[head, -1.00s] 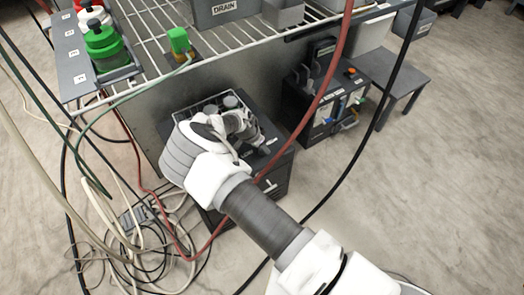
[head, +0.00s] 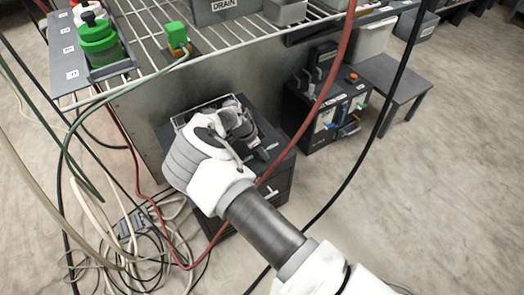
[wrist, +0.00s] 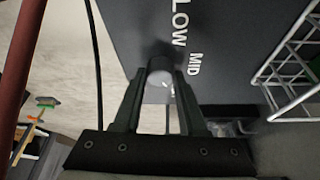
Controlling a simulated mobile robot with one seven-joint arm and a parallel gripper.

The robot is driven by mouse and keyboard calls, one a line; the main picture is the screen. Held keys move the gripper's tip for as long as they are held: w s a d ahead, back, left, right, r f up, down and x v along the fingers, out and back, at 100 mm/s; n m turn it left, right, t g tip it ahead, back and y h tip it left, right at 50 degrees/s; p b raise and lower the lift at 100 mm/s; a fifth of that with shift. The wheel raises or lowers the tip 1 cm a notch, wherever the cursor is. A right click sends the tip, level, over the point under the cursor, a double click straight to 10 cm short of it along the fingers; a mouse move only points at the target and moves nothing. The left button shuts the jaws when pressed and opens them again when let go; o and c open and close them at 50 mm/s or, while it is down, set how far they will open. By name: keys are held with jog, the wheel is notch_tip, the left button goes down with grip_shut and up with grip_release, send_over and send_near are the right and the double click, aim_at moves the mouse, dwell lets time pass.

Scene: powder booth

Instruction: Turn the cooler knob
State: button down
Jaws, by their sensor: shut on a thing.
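The cooler (head: 262,182) is a dark grey box on the floor below the wire rack, partly covered by my arm in the head view. Its dark panel (wrist: 215,25) fills the upper right of the wrist view, with the words LOW and MID in white. The cooler knob (wrist: 160,66) is a small grey round knob beside these words. My gripper (wrist: 161,76) is shut on the knob, one dark finger on each side of it. In the head view my white wrist hides the knob.
A red hose (head: 318,105) and a black cable (head: 385,125) cross near my arm. Tangled cables (head: 130,250) lie at left.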

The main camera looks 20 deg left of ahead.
jog(key=shift+s+f, duration=0.1)
jog(key=shift+f, duration=0.05)
jog(key=shift+c, duration=2.3)
grip_release()
jog(key=p+v, duration=0.4)
jog(key=v, duration=0.8)
